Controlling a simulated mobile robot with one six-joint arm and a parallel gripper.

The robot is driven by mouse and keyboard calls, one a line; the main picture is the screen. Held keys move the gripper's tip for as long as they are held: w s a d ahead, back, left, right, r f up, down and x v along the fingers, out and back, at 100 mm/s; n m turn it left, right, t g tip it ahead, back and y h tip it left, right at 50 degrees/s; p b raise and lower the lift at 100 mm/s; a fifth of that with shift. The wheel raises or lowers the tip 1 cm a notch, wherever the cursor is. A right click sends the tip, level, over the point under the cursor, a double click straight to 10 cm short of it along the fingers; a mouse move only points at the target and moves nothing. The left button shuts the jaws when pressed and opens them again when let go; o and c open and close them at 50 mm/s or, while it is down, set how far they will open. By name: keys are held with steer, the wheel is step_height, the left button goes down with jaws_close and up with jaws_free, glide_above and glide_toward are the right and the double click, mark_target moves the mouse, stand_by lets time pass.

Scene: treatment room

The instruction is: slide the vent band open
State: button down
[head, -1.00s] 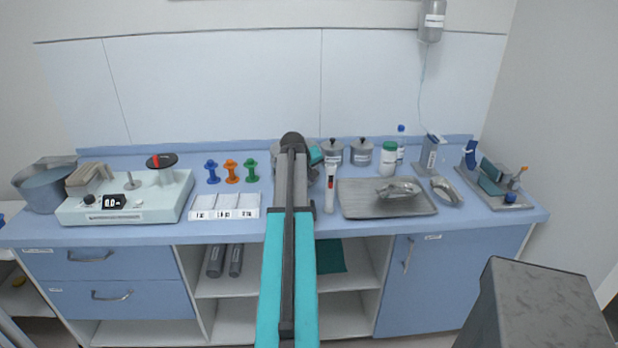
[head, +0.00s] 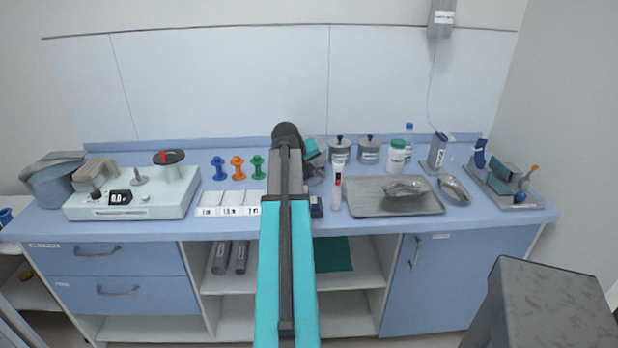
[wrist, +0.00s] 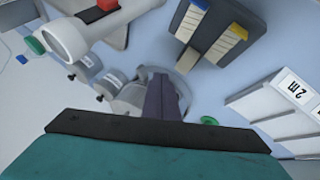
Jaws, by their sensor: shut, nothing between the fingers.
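A round grey metal drum (head: 317,176) stands at the back middle of the counter, largely hidden behind my arm in the head view. In the wrist view, a grey rounded body (wrist: 130,98) shows just behind my fingers and seems to be this drum. I cannot make out the vent band or its slots in either view. My gripper (wrist: 166,82) is shut and empty, its dark fingers in front of or over the drum; whether they touch it is unclear. In the head view my arm hides the fingertips.
A white cylinder with a red part (head: 337,187) stands right of the drum, beside a metal tray (head: 365,208). Lidded pots (head: 369,150) stand behind. A block with blue and yellow pieces (wrist: 212,35) is close by. White compartments (head: 228,203) and coloured spools (head: 237,168) lie left.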

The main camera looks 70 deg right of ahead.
steer(key=shift+s+b+v, duration=0.15)
steer(key=shift+b+v, duration=0.05)
steer(key=shift+v, duration=0.95)
steer(key=shift+s+b+v, duration=0.15)
steer(key=shift+v, duration=1)
steer(key=shift+r, duration=0.1)
